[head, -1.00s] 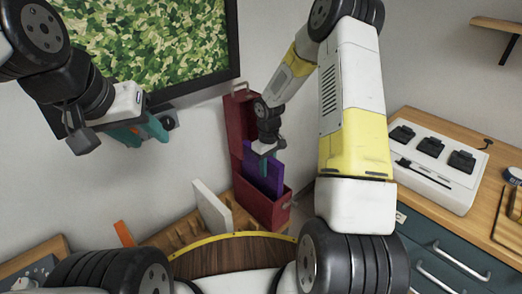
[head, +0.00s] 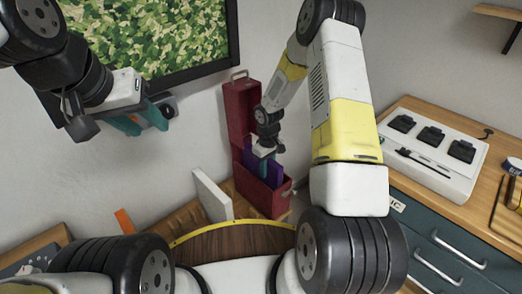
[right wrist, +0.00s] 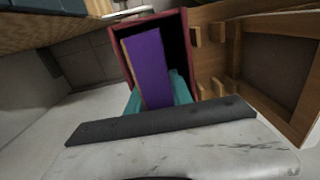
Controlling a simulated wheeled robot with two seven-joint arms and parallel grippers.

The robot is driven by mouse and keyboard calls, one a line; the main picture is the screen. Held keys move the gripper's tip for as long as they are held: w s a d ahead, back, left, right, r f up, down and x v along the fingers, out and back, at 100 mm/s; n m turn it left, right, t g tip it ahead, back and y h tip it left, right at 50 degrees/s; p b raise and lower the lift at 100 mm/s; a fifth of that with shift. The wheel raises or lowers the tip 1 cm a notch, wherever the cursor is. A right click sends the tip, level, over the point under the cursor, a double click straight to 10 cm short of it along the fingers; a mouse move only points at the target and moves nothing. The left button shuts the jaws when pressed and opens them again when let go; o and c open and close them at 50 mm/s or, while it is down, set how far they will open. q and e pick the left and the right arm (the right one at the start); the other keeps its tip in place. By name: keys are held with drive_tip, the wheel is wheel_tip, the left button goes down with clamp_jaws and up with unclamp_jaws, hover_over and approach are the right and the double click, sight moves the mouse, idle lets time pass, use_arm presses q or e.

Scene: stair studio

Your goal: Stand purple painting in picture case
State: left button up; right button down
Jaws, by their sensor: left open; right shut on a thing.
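The purple painting (head: 274,173) is a thin flat panel, held upright in my right gripper (head: 264,157). In the right wrist view the purple panel (right wrist: 151,66) sits between the teal fingers. The picture case (head: 268,203) is a dark red box with its lid standing open behind. The painting's lower part is inside the case and hidden by its front wall; I cannot tell whether it touches the bottom. The case's red rim (right wrist: 181,25) also shows in the right wrist view. My left gripper (head: 142,121) is open and empty, high at the left.
A white panel (head: 212,195) leans in a wooden slotted rack left of the case, with an orange piece (head: 125,222) further left. A framed green picture (head: 150,40) hangs behind my left gripper. A wooden-topped cabinet (head: 440,215) with a white device stands at the right.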

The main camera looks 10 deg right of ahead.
drive_tip(key=shift+f, duration=0.1)
drive_tip(key=c, duration=1.1)
unclamp_jaws()
drive_tip(key=shift+o, duration=0.2)
wheel_tip(320, 180, up, 8)
drive_tip(key=s+d+r+m+t, duration=0.1)
drive_tip(key=s+r, duration=0.3)
drive_tip(key=r, duration=0.6)
drive_tip(key=s+d+r+m+t, duration=0.1)
drive_tip(key=s+r+m+t, duration=0.15)
drive_tip(key=r, duration=0.85)
drive_tip(key=s+r+m+t+y, duration=0.1)
drive_tip(key=s+r, duration=0.4)
drive_tip(key=s, duration=0.4)
drive_tip(key=s+a+r+m+t+y, duration=0.1)
drive_tip(key=s+r, duration=0.5)
drive_tip(key=s, duration=0.3)
drive_tip(key=shift+a+m+t, duration=0.25)
drive_tip(key=shift+m+t, duration=0.1)
